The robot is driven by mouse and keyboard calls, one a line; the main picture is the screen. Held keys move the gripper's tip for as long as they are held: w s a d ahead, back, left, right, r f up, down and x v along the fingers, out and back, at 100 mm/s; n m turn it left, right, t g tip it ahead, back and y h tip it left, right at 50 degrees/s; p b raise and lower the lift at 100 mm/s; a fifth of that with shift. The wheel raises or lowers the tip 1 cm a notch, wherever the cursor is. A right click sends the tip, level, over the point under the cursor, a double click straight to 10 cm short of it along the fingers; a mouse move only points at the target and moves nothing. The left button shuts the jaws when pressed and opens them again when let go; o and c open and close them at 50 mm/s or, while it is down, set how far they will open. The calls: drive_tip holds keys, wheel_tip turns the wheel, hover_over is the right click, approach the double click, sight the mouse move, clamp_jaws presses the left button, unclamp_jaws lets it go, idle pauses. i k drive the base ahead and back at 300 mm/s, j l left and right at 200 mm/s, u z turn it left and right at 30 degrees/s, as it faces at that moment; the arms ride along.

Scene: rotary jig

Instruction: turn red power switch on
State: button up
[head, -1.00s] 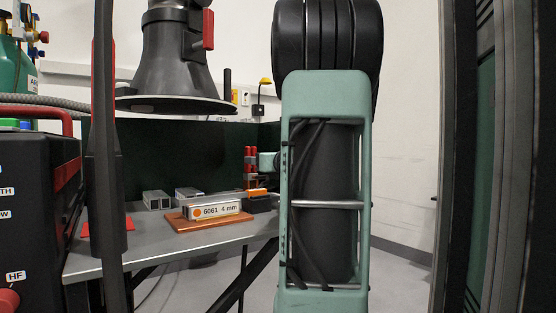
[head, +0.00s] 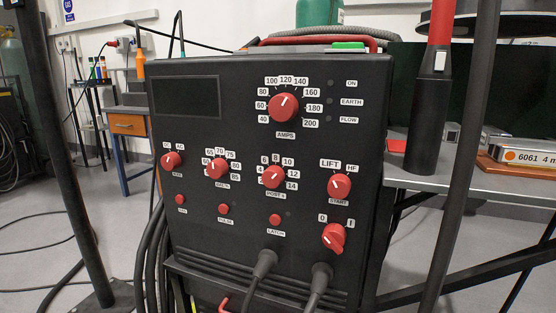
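The red power switch (head: 333,238) is a rotary knob at the lower right of the black welding machine's front panel (head: 210,265) in the head view. A "0" label sits at its upper left and an "I" label at its upper right. Which label it points at is too small to tell surely. The small lamp beside the "ON" label (head: 351,84) looks dark. My gripper is not in view, and nothing touches the switch.
Other red knobs share the panel, including the start knob (head: 339,186) just above and the amps knob (head: 284,107). Two cable plugs (head: 262,265) stick out below left. A dark upright pole (head: 456,150) stands to the right, before the grey table (head: 440,183).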

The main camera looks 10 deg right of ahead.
sight(335, 235)
drive_tip(key=k+j, duration=0.8)
